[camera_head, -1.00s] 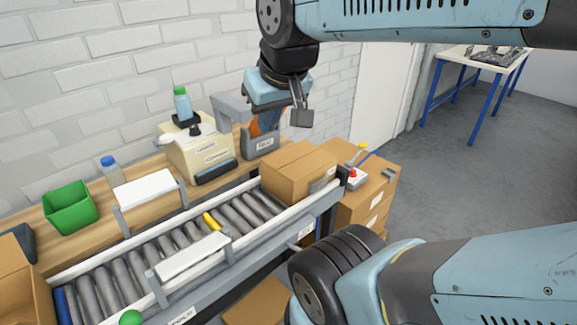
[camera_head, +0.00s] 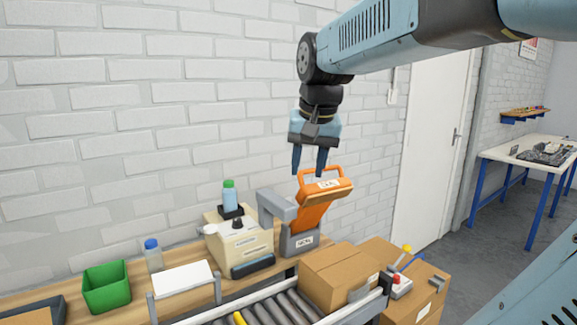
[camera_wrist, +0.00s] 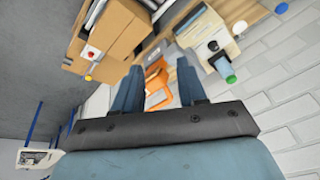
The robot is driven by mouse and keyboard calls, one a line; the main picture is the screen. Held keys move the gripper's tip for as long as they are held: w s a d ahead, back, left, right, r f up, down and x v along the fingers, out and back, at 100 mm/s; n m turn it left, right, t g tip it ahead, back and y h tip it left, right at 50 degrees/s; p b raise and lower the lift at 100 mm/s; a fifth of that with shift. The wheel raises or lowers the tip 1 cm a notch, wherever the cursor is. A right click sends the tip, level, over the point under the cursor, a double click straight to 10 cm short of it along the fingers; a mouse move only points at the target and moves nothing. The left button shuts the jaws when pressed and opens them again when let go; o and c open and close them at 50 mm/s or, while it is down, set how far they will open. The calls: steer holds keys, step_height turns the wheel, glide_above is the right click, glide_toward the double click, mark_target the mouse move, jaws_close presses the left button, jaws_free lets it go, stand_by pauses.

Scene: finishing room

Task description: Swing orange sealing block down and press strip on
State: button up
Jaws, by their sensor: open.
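The orange sealing block (camera_head: 318,203) stands raised and tilted on its grey base (camera_head: 299,241) at the back of the bench, with its loop handle at the top. My gripper (camera_head: 309,172) points down just above the handle, open and empty, and looks apart from it. In the wrist view the orange block (camera_wrist: 157,87) shows between the two open fingers of my gripper (camera_wrist: 158,82). The cream tape machine (camera_head: 240,243) stands left of the block. A cardboard box (camera_head: 338,277) sits on the rollers in front. I cannot make out a strip on the box.
A green bin (camera_head: 106,287), a bottle with a blue cap (camera_head: 153,256) and a white sheet (camera_head: 182,277) are along the bench at left. More boxes (camera_head: 418,288) and a small button box (camera_head: 399,287) stand right of the conveyor. The brick wall is close behind.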

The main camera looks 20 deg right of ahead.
steer(key=w+d+r+m+g, duration=0.25)
steer(key=w+d+m, duration=0.35)
steer(key=w, duration=0.5)
steer(key=w+d+r+m+g, duration=0.2)
steer(key=w+d+r+m, duration=0.4)
steer(key=w, duration=0.5)
steer(key=shift+n, duration=0.6)
steer(key=f, duration=0.5)
steer(key=d+f, duration=0.1)
steer(key=f, duration=0.4)
steer(key=s+f, duration=0.1)
steer(key=f, duration=0.5)
steer(key=shift+s+d+f, duration=0.1)
steer(key=shift+d, duration=0.1)
jaws_close()
